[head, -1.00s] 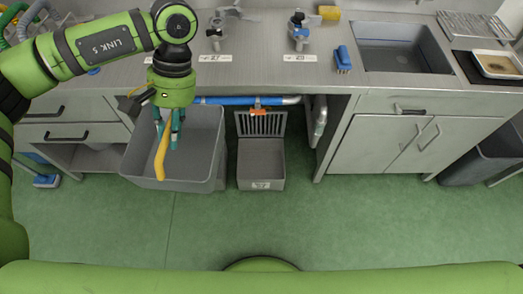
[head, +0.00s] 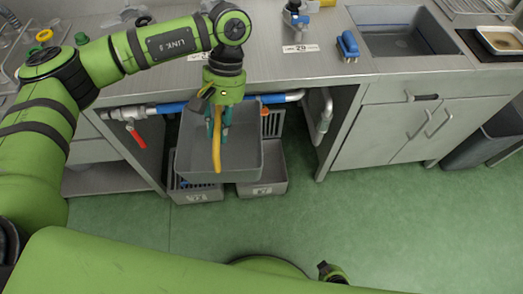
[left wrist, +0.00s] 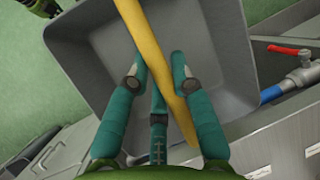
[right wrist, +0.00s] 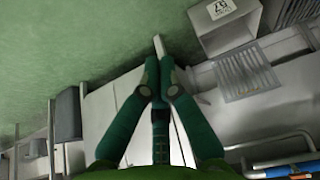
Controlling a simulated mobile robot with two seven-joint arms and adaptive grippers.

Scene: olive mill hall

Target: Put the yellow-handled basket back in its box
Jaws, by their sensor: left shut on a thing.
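The grey basket (head: 240,172) hangs from its yellow handle (head: 217,150) below my left gripper (head: 219,120), in front of the counter. The left wrist view shows the handle (left wrist: 147,45) running between the fingers and the basket wall (left wrist: 90,65) beyond. My left gripper is shut on the handle. Two grey floor boxes stand under the counter: a left box (head: 198,196) and a right box (head: 265,189). The basket is above them and hides much of both; which one is its box I cannot tell. My right gripper (right wrist: 159,65) is shut and empty.
The counter (head: 285,70) overhangs the boxes. A blue pipe (head: 172,108) with a red-handled valve (head: 136,138) runs under its edge, close behind the basket. A steel cabinet (head: 385,130) stands to the right. The green floor in front is clear.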

